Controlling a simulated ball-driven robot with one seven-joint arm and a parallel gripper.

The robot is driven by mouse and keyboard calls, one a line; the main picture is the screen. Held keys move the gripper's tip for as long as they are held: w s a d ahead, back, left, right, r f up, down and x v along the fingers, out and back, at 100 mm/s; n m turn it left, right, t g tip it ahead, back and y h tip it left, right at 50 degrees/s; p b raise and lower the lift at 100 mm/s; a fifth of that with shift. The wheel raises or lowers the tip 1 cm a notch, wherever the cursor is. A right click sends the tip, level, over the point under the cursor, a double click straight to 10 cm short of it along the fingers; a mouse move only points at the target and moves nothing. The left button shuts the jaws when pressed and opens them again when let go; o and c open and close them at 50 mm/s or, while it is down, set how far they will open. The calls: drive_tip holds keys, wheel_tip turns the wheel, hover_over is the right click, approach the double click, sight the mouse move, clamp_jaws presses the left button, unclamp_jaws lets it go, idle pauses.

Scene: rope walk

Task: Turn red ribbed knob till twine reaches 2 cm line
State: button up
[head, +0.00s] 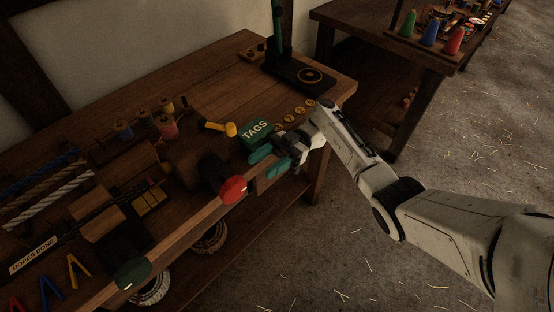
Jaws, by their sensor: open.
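The red knob (233,189) is at the front edge of the wooden workbench (190,240), left of centre in the head view. Its ribs are too small to make out. My gripper (268,161) is open, with its teal fingertips pointing left toward the knob. It is up and to the right of the knob, apart from it, with nothing seen between the fingers. A dark block stands just behind the knob. I cannot make out the twine or the 2 cm line.
A green box marked TAGS (257,130) and a yellow-headed mallet (228,129) lie close behind my gripper. A dark green knob (132,272) is farther left on the front edge. Spools (166,125) and rope strands (55,185) fill the left side.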

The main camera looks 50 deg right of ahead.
drive_tip(key=shift+r+b+v, duration=0.2)
drive_tip(key=shift+b+v, duration=0.25)
drive_tip(key=shift+v, duration=0.5)
drive_tip(key=shift+r+b+v, duration=0.2)
drive_tip(key=shift+b+v, duration=0.25)
drive_tip(key=shift+v, duration=0.45)
drive_tip(key=shift+d, duration=0.1)
